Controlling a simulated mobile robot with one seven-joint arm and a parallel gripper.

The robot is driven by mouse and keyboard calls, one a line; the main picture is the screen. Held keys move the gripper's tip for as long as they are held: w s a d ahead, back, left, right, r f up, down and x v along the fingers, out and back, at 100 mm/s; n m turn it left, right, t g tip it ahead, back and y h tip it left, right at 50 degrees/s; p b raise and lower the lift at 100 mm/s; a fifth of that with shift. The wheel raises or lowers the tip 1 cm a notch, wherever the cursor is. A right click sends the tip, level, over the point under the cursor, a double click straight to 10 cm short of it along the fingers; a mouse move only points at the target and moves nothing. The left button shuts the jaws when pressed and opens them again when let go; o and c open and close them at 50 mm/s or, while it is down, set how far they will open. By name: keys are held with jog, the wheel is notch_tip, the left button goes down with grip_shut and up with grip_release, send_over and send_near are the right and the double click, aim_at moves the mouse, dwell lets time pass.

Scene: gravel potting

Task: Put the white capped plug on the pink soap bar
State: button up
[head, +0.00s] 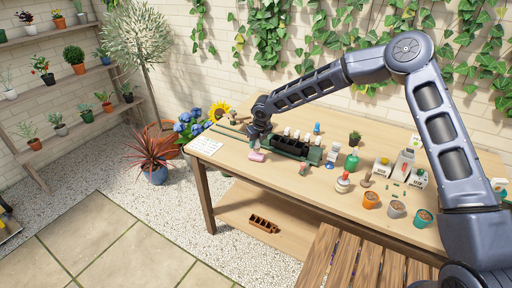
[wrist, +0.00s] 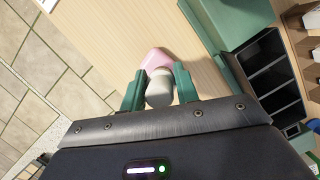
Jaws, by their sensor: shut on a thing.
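The pink soap bar (wrist: 153,60) lies on the wooden table near its front edge, and it also shows in the head view (head: 257,156). My gripper (wrist: 159,90) has its green fingers shut on the white capped plug (wrist: 159,88). The plug overlaps the near part of the soap bar in the wrist view. I cannot tell whether the plug touches the soap. In the head view my gripper (head: 257,143) is just above the soap bar at the table's left end, and the plug cannot be made out there.
A dark compartment tray (wrist: 268,75) and a green box (wrist: 230,22) stand to the right of my gripper in the wrist view. A white paper (head: 206,145) lies at the table's left end. Bottles, cartons and several pots, one orange (head: 371,200), stand further right.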

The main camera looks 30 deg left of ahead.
jog(key=shift+f, duration=1.15)
jog(key=o, duration=0.9)
jog(key=shift+f, duration=0.1)
jog(key=shift+o, duration=0.2)
jog(key=v, duration=1.2)
